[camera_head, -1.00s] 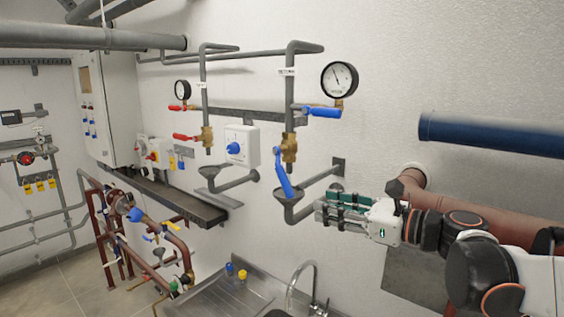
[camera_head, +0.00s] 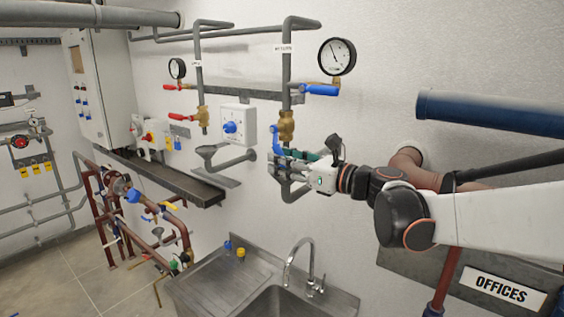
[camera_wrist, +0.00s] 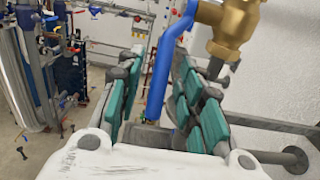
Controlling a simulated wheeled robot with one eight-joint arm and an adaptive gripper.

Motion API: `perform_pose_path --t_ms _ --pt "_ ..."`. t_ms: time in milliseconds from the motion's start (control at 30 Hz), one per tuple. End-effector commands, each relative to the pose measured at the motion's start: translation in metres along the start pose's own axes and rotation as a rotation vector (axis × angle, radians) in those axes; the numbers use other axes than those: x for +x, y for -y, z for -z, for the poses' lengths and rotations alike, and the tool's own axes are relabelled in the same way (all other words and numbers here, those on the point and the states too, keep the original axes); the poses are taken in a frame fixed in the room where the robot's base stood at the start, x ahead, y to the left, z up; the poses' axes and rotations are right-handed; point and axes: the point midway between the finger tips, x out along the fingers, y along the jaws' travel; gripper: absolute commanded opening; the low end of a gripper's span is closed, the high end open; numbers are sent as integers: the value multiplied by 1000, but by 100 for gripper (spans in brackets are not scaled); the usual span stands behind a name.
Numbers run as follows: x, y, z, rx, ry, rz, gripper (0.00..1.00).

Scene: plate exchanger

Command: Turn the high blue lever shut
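Two blue levers show on the right-hand pipe in the head view. The upper blue lever (camera_head: 320,90) lies level under the gauge. The lower blue lever (camera_head: 277,140) hangs down beside a brass valve (camera_head: 286,125), its lower end hidden by my gripper (camera_head: 285,166). In the wrist view, the lower blue lever (camera_wrist: 163,70) runs down between the two teal-padded fingers of my gripper (camera_wrist: 153,85), with the brass valve (camera_wrist: 236,22) above right. The fingers stand apart on either side of the lever, with gaps visible.
A large pressure gauge (camera_head: 337,56) is above the upper lever. A white box with a blue knob (camera_head: 230,127) is to the left, and red levers (camera_head: 180,115) farther left. A blue pipe (camera_head: 480,108) juts out at right. A sink (camera_head: 290,305) is below.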

Motion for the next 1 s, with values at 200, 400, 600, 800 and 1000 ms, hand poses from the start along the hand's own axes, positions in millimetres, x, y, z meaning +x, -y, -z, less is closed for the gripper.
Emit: perform_pose_path --t_ms 200,400,600,800,1000 --pt "7 0 0 0 0 1 34" --pt "7 0 0 0 0 1 32" --pt "7 0 0 0 0 1 0" --pt "7 0 -1 0 -4 1 0" --pt "3 0 -5 -1 -54 1 0"
